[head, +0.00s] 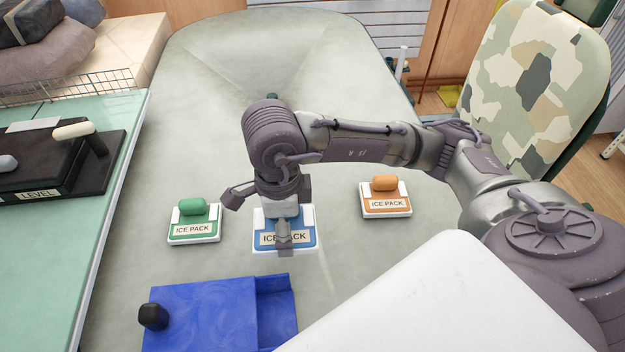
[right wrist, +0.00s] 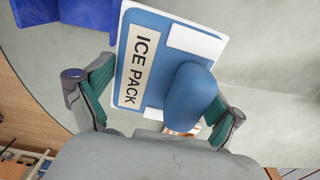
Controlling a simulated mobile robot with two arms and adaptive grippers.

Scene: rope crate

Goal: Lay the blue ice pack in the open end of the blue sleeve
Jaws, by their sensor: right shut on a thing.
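The blue ice pack (head: 303,239) is a flat blue and white block with an "ICE PACK" label, under my right gripper (head: 283,228) in the head view. The gripper is shut on it. In the right wrist view the ice pack (right wrist: 150,52) sits with its rounded blue handle between the fingers. I cannot tell whether it is clear of the surface. The blue sleeve (head: 205,312) lies nearer the bottom of the head view, below and left of the pack. A corner of the sleeve (right wrist: 70,12) shows in the right wrist view. My left gripper is out of view.
A green ice pack (head: 194,229) lies to the left and an orange one (head: 386,203) to the right on the grey-green surface (head: 345,285). A black knob (head: 152,316) stands at the sleeve's left edge. A teal-topped counter (head: 60,240) with a black device runs along the left.

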